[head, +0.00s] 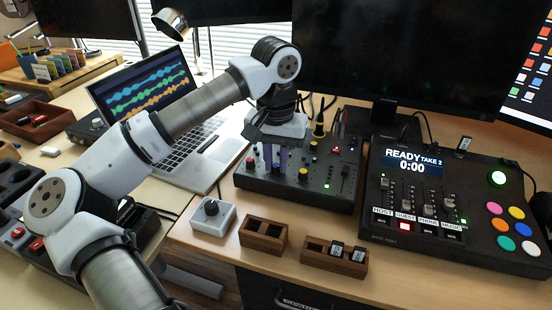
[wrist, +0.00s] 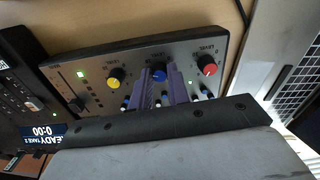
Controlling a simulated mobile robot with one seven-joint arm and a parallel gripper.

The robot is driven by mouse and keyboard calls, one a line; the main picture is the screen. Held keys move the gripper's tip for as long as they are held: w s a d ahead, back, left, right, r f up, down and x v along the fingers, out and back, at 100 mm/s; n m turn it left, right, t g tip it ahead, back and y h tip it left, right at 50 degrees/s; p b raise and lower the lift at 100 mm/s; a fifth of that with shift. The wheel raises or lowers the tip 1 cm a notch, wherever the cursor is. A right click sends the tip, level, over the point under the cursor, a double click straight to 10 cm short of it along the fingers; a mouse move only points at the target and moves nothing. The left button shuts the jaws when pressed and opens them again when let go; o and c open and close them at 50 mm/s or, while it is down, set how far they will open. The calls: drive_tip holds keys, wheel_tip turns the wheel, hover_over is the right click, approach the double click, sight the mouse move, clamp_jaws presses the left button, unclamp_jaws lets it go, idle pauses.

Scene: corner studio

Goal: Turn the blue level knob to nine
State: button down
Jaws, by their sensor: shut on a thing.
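The blue level knob (wrist: 159,73) sits on the mixer (wrist: 50,66) between a yellow knob (wrist: 115,75) and a red knob (wrist: 207,66). My gripper (wrist: 167,82) reaches down with its purple fingers around the blue knob and is shut on it. In the head view my gripper (head: 270,160) stands over the left half of the mixer (head: 320,190), and its fingers largely hide the blue knob there. The knob's pointer and scale are too small and covered to read.
A laptop (head: 180,160) lies left of the mixer. A recorder console (head: 385,232) with a "READY" screen stands close on the right. A small box with a dark knob (head: 213,222) and two wooden trays (head: 262,243) (head: 318,257) stand in front. A monitor (head: 400,50) rises behind.

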sight(276, 166)
drive_tip(key=c, duration=1.3)
unclamp_jaws()
wheel_tip(276, 166, up, 14)
drive_tip(key=shift+f+p, duration=0.1)
drive_tip(key=shift+p, duration=0.8)
